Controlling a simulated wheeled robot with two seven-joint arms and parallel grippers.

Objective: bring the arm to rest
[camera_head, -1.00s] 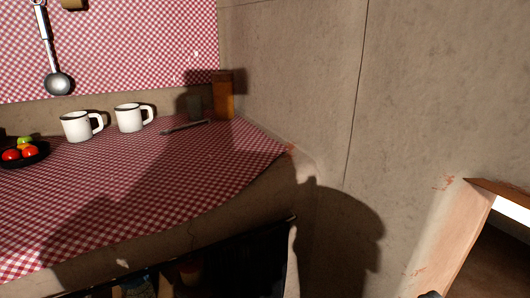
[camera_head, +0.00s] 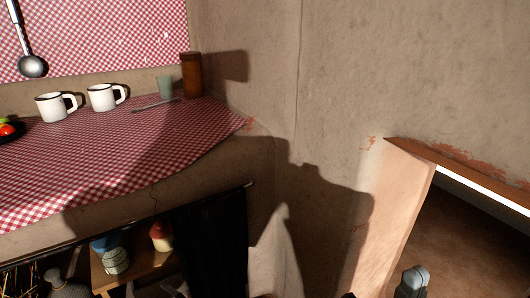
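Part of my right gripper (camera_head: 412,281) shows at the bottom right edge of the head view, as a grey rounded piece in front of the pale edge of the wall opening. The rest of it is cut off by the frame, and I cannot see whether it is open or shut or holds anything. A small dark piece shows at the bottom edge to its left, too little to identify. My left gripper is not in view.
The checked-cloth counter (camera_head: 150,150) holds two white mugs (camera_head: 57,106) (camera_head: 102,97), a green cup (camera_head: 165,87) and a brown jar (camera_head: 191,75). A black curtain (camera_head: 212,240) hangs below. A framed wall opening (camera_head: 400,215) is at right.

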